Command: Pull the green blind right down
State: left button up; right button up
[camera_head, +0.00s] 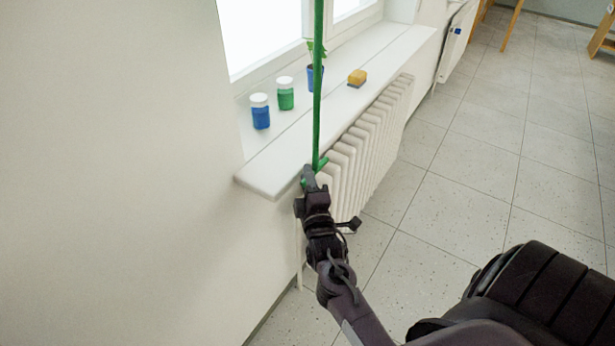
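The green blind (318,85) shows as a narrow green strip, seen nearly edge-on. It runs from the top of the view down past the window sill's front edge. Its lower end has a short green bar (322,162), just in front of the sill and above the radiator. The fingers hide part of the bar.
On the white window sill (270,170) stand a blue jar (260,115), a green jar (286,97), a potted plant in a blue pot (311,82) and a yellow sponge (357,77). A white radiator (370,140) is below.

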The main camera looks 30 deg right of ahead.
pick_arm(q)
jog(key=shift+s+a, duration=0.1)
pick_arm(e)
grip_shut()
jog(key=shift+f, duration=0.1)
